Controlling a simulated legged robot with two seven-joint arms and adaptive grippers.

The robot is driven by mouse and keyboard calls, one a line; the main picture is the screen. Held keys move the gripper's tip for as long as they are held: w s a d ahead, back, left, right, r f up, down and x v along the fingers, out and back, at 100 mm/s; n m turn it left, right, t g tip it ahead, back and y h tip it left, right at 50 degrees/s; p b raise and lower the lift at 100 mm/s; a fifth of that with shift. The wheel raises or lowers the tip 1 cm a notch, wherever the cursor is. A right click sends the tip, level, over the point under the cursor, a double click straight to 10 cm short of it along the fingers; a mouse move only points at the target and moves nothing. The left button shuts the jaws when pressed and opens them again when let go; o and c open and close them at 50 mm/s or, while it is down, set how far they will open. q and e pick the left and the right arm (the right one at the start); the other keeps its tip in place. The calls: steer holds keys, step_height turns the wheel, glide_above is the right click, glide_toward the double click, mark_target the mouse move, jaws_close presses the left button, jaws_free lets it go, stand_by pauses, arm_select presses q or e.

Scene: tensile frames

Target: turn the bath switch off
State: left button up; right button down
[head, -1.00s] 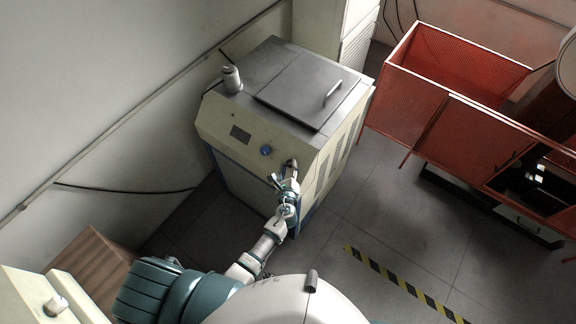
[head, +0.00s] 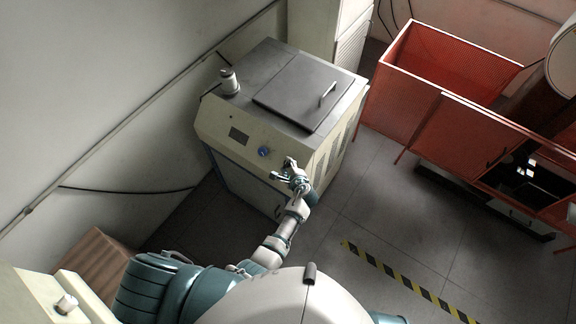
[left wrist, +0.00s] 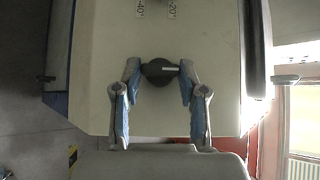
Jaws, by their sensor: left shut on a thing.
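The bath is a cream cabinet (head: 235,150) with a grey top. Its front panel has a small dark display, a blue knob (head: 263,152) and, at the right, the spot where my left gripper (head: 283,170) is. In the left wrist view a dark round switch knob (left wrist: 160,70) with a pale line lying nearly level across its right half sits on the cream panel. My left gripper (left wrist: 160,73) is shut on this knob, one blue-padded finger on each side. In the head view the gripper mostly hides the knob. My right gripper is not in view.
A grey lid (head: 308,90) with a handle and a short cylinder (head: 229,82) are on the cabinet top. Red mesh guards (head: 440,80) stand at the right. Yellow-black tape (head: 400,283) marks the open floor. Printed labels (left wrist: 172,9) show near the knob.

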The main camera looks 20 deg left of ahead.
arm_select(q)
steer(key=shift+w+a+r, duration=0.1)
steer(key=shift+a, duration=0.05)
stand_by(0.3)
steer(key=o, duration=0.9)
steer(key=shift+o, duration=1.2)
steer(key=shift+s, duration=0.25)
steer(key=v, duration=0.7)
